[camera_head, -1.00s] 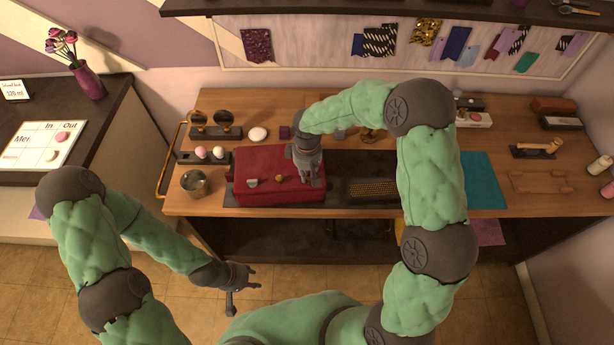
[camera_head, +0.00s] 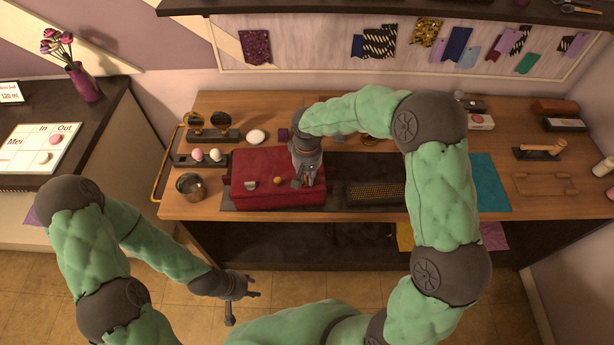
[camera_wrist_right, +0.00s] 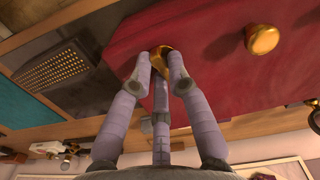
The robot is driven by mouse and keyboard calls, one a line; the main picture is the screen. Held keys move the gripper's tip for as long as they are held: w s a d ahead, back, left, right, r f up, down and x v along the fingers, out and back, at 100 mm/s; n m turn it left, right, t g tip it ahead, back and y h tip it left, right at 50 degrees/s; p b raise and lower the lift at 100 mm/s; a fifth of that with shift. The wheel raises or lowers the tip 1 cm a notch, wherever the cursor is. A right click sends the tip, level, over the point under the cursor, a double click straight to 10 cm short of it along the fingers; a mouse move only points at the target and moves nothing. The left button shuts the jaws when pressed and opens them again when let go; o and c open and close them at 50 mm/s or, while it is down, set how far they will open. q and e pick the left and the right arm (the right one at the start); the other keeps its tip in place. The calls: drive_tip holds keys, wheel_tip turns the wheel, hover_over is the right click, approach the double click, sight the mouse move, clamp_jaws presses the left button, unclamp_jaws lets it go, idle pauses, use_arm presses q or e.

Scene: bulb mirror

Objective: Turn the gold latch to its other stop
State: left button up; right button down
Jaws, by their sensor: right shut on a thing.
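The red case (camera_head: 265,162) lies on the wooden workbench, and its surface also shows in the wrist view (camera_wrist_right: 215,80). My right gripper (camera_head: 307,184) is over the right part of its front side. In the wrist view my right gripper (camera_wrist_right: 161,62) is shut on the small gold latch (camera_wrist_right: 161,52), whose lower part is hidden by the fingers. A round gold knob (camera_head: 277,181) sits to the left, apart from the gripper. A silver latch (camera_head: 250,184) is further left. My left gripper (camera_head: 252,286) is open and empty, low in front of the bench.
A metal cup (camera_head: 190,186) and a dark holder with egg-shaped things (camera_head: 201,158) stand left of the case. A perforated black-and-gold plate (camera_head: 374,194) lies to its right, then a teal mat (camera_head: 488,184). A gold rail (camera_head: 167,165) runs along the left bench edge.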

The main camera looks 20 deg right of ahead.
sight(307, 179)
idle(0.3)
drive_tip(key=c, duration=1.2)
unclamp_jaws()
drive_tip(key=shift+r, duration=0.1)
wheel_tip(307, 179, up, 12)
drive_tip(key=shift+f, duration=0.1)
